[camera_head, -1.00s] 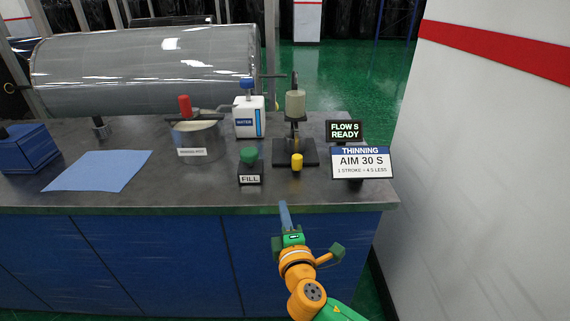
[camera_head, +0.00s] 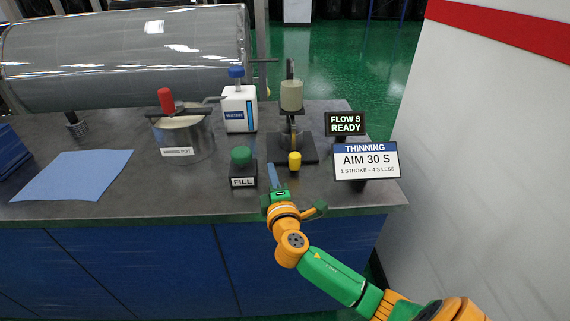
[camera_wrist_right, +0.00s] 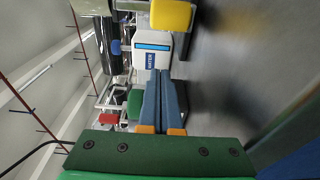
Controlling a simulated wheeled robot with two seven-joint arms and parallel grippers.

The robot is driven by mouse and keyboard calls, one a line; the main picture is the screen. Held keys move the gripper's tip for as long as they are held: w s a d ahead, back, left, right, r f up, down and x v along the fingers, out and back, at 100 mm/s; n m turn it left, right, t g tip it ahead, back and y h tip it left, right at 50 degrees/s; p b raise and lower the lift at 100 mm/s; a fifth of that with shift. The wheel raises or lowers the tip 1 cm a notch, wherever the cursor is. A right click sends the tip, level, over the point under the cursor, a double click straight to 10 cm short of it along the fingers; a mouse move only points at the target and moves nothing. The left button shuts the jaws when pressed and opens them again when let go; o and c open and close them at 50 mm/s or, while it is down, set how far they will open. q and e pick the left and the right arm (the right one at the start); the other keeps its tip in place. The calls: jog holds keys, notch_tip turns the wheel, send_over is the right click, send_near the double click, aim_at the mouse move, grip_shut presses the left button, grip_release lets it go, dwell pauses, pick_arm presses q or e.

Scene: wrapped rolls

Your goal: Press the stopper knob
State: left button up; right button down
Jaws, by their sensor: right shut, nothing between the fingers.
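No knob in view is labelled stopper. A yellow knob (camera_head: 295,162) stands on the front of a black stand that holds a beige cup (camera_head: 291,95); it also shows large in the right wrist view (camera_wrist_right: 171,15). A green knob (camera_head: 241,156) sits on a black block marked FILL, left of my right gripper, and partly shows in the wrist view (camera_wrist_right: 134,102). My right gripper (camera_head: 271,168) is over the table's front part, between the green and yellow knobs, apart from both. Its blue fingers (camera_wrist_right: 164,78) are shut and empty. My left gripper is out of view.
A pot (camera_head: 186,142) with a red knob (camera_head: 166,100) and a white WATER bottle (camera_head: 240,112) stand behind. The signs FLOW S READY (camera_head: 345,124) and THINNING AIM 30 S (camera_head: 366,161) are at right. A blue sheet (camera_head: 75,175) lies left. The wall is at right.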

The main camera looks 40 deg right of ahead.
aim_at(294, 157)
jog(key=x, duration=0.3)
jog(key=shift+w+d, duration=0.2)
jog(key=shift+w, duration=0.2)
jog(key=s+d, duration=0.1)
jog(key=s+d+p, duration=0.1)
jog(key=shift+s+d, duration=0.1)
jog(key=shift+d, duration=0.2)
jog(key=shift+s+d, duration=0.2)
jog(key=shift+s, duration=0.1)
jog(key=shift+w, duration=0.1)
jog(key=d, duration=0.1)
jog(key=s+d, duration=0.2)
jog(key=d, duration=0.1)
jog(key=shift+s, duration=0.25)
jog(key=shift+a, duration=0.1)
